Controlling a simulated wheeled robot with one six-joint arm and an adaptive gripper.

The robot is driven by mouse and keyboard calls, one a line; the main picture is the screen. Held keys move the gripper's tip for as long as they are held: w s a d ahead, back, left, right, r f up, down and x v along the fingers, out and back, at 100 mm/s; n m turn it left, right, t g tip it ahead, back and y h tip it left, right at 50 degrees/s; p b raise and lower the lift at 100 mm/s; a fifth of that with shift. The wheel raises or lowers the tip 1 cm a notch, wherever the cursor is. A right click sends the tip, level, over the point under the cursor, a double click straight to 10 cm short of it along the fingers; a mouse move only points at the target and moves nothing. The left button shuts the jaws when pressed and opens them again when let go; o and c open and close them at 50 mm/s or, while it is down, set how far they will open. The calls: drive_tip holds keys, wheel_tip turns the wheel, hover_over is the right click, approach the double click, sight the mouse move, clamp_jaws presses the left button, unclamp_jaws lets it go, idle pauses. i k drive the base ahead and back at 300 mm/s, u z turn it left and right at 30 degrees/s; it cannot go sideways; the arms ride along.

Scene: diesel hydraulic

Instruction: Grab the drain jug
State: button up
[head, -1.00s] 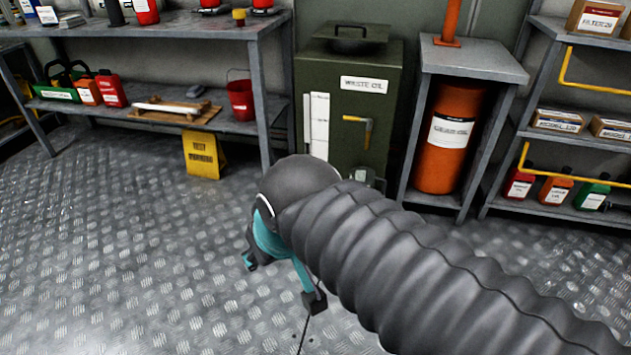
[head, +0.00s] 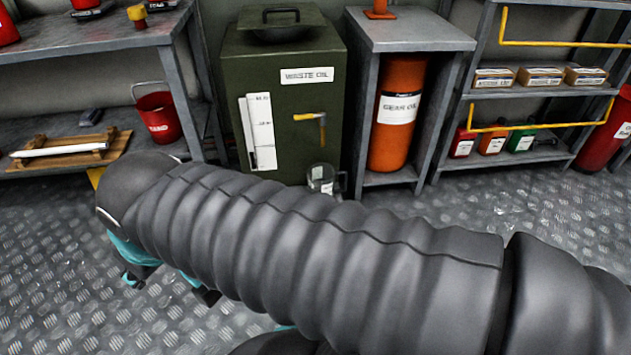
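A clear jug (head: 322,178) with a handle on its right stands on the floor at the foot of the green waste oil tank (head: 285,155), below its yellow tap handle. My arm hides the jug's lower part. My gripper (head: 170,284) is at the lower left, over bare floor and well apart from the jug. Its teal and black fingers are spread, with nothing seen between them. My arm partly covers the gripper.
A grey stand with an orange gear oil drum (head: 398,115) is right of the tank. A workbench with a red bucket (head: 158,118) is on the left. Shelves with small bottles (head: 492,142) are on the right. The checker-plate floor in front is clear.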

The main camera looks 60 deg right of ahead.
sight(321, 176)
drive_tip(key=z, duration=0.55)
drive_tip(key=i, duration=0.8)
drive_tip(key=z, duration=1)
drive_tip(key=i, duration=0.3)
drive_tip(key=z, duration=0.4)
